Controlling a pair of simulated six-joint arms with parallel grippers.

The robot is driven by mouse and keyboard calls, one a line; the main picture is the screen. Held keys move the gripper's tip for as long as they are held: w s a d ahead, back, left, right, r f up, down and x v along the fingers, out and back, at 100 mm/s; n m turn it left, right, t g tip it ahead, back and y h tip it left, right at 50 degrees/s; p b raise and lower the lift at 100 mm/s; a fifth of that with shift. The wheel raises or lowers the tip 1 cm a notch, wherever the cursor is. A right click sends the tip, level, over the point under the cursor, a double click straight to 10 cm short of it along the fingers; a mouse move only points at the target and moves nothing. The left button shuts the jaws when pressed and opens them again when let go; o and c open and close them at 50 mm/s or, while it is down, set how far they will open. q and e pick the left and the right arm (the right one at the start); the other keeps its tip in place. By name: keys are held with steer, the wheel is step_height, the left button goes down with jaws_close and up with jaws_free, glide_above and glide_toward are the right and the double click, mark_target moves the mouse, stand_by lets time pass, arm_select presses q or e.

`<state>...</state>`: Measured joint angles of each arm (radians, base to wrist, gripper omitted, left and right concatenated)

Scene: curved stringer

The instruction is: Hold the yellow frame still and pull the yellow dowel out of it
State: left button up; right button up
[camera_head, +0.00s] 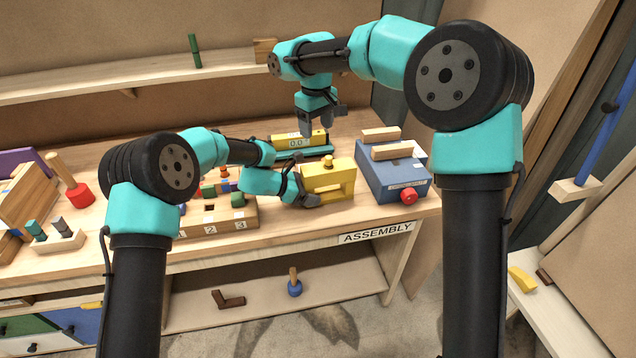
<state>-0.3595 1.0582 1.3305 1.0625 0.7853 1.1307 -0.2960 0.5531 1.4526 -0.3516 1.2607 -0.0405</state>
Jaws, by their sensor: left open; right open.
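The yellow frame (342,186) stands on the workbench right of the middle, a blocky shape with an opening in its front face. The yellow dowel (328,160) shows as a short rounded end sticking up from the frame's top; the rest of it is hidden inside. My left gripper (307,182) is open at the frame's left side, its fingers close to that end; I cannot tell whether they touch it. My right gripper (320,132) is open and points down, above and behind the frame, apart from the dowel.
A blue box (397,185) with wooden blocks on top and a red button (409,196) stands right of the frame. A yellow device with a display (292,142) lies behind it. A numbered wooden tray (238,219) with colored blocks is left. A shelf (130,76) runs behind.

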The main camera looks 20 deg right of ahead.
arm_select(q)
steer(key=shift+d+f, duration=0.35)
steer(key=shift+d, duration=0.2)
steer(key=c, duration=0.7)
arm_select(e)
steer(key=shift+c, duration=1.1)
